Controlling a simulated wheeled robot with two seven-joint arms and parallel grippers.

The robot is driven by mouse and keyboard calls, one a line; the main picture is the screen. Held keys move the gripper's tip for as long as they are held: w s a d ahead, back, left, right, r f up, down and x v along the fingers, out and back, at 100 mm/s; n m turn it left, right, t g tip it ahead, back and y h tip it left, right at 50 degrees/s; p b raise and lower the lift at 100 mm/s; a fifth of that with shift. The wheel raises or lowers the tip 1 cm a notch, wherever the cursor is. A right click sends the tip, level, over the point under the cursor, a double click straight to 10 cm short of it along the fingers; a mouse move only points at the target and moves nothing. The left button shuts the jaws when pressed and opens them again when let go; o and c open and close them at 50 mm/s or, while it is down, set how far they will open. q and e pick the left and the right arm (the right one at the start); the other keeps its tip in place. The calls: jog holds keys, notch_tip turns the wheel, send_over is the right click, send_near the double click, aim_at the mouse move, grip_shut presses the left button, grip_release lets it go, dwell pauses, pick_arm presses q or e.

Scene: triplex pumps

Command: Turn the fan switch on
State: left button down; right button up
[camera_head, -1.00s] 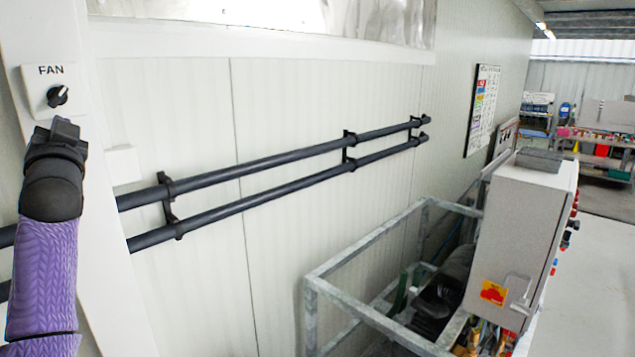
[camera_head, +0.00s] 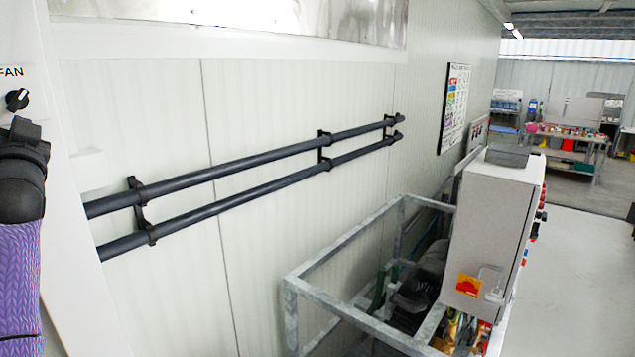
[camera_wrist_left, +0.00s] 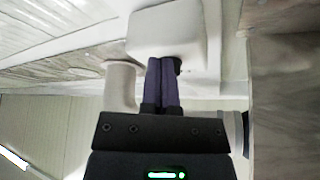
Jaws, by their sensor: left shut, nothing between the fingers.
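The fan switch is a black rotary knob (camera_head: 17,99) on a white box marked "FAN" at the far left edge of the head view. The knob's pale mark points to the upper right. My left gripper (camera_head: 24,128) is just below the knob, and the head view does not show clearly whether they touch. In the left wrist view, its two purple fingers (camera_wrist_left: 162,82) are together with nothing between them. Their tips are at the lower edge of the white switch box (camera_wrist_left: 167,33). The knob is mostly hidden there. My right gripper is out of view.
Two dark pipes (camera_head: 235,170) run along the white wall right of the switch. A metal frame (camera_head: 340,255) with a grey control cabinet (camera_head: 493,230) stands further right. Open floor (camera_head: 575,270) lies beyond the cabinet.

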pick_arm(q)
jog(key=shift+r, duration=0.3)
dwell(0.5)
jog(key=shift+s+a+r, duration=0.1)
jog(key=shift+s+a, duration=0.1)
jog(key=shift+s, duration=0.1)
jog(key=shift+s+a+r, duration=0.25)
jog(key=shift+s+r, duration=0.05)
jog(key=shift+s, duration=0.05)
jog(key=shift+s+a+f, duration=0.15)
jog(key=shift+f, duration=0.2)
jog(key=s+d+b, duration=0.1)
jog(key=s+d, duration=0.1)
jog(key=s+d+b, duration=0.1)
jog(key=d, duration=0.1)
jog(key=shift+s+d, duration=0.3)
jog(key=shift+s, duration=0.1)
